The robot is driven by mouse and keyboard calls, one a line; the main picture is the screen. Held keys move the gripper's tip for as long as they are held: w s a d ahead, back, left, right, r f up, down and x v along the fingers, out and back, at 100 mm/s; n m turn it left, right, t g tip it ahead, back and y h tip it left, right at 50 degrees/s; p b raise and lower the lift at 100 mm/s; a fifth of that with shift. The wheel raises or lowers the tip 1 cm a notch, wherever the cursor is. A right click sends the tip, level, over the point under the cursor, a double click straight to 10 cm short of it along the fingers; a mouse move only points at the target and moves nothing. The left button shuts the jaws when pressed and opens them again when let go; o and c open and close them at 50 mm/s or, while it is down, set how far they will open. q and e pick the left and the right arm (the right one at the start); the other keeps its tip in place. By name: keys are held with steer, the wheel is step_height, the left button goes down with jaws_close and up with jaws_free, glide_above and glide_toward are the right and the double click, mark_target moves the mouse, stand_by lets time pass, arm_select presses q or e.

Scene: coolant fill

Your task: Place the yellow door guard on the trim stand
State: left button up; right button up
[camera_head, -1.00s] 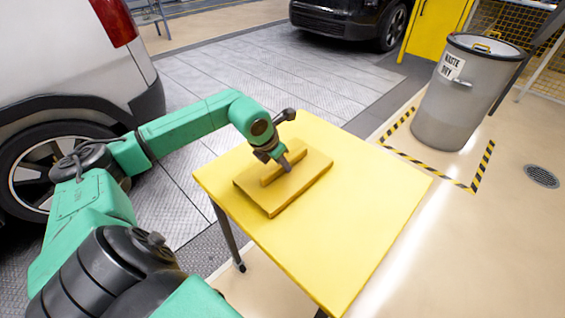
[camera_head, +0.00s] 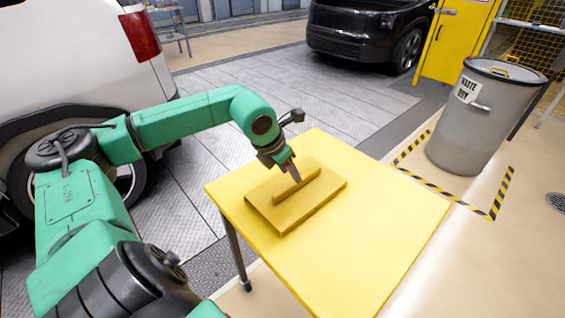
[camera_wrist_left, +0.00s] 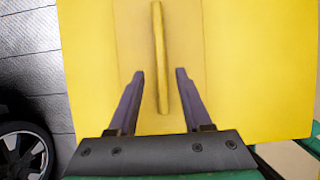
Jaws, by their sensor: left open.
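The yellow door guard (camera_head: 300,203) is a flat, darker-yellow panel with a raised bar-shaped grip along its middle. It lies flat on a bright yellow table (camera_head: 385,245), the only stand-like surface that I see and seemingly the trim stand. My left gripper (camera_head: 295,178) is at the bar and open. In the left wrist view, the open jaws (camera_wrist_left: 160,72) show one finger on each side of the bar (camera_wrist_left: 158,40), with gaps between. The door guard's panel (camera_wrist_left: 185,35) blends with the table there. My right gripper is not in view.
A grey waste drum (camera_head: 485,115) stands behind the table at right, inside black-and-yellow floor tape (camera_head: 455,197). A white vehicle (camera_head: 70,60) is at left and a black one (camera_head: 365,35) at the back. The table's right and front parts are clear.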

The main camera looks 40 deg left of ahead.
arm_select(q)
steer(key=b+v, duration=0.1)
steer(key=v, duration=0.5)
steer(key=shift+r, duration=0.25)
steer(key=shift+s, duration=0.1)
